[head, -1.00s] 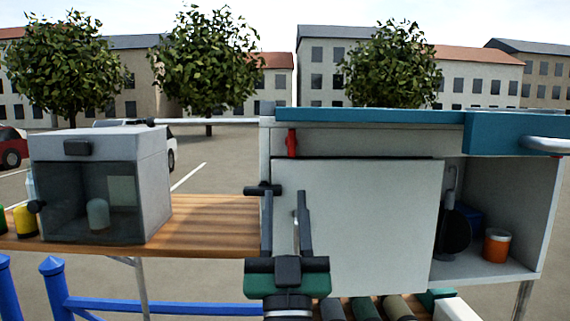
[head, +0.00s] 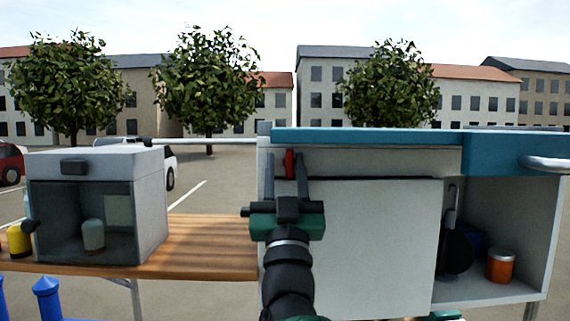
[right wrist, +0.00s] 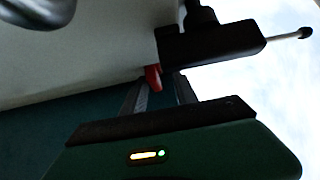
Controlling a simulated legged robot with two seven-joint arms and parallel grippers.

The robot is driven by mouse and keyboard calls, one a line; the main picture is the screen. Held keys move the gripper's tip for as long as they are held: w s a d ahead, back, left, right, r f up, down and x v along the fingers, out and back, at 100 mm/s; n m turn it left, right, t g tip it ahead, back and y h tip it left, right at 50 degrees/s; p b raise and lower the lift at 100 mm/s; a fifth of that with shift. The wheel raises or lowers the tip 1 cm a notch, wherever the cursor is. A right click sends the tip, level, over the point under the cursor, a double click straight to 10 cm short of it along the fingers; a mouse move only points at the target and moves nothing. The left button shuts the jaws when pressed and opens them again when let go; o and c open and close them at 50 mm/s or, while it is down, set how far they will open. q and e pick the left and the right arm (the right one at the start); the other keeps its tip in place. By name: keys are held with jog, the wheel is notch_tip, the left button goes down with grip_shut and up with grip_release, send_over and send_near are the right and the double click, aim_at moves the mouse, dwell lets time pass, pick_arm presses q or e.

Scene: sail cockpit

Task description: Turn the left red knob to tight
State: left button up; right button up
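A small red knob (head: 289,163) sits upright on the grey front of the cabinet, just under its teal top edge, near the left end. It also shows in the right wrist view (right wrist: 153,78). My right gripper (head: 285,160) is open, with its two fingers pointing up, one on each side of the knob in the head view. In the right wrist view, the knob appears near the fingertips; I cannot tell whether either finger touches it. Only one red knob is in sight.
An open compartment (head: 505,298) at the right holds an orange canister (head: 500,265). A grey box with a dark clear front (head: 150,205) stands on the wooden bench (head: 215,240) at the left. A thin rail (head: 205,141) runs left.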

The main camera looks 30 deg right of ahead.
jog(key=shift+s+d, duration=0.25)
jog(key=shift+d, duration=0.15)
grip_shut()
jog(key=shift+a, duration=0.15)
jog(key=shift+f, duration=0.1)
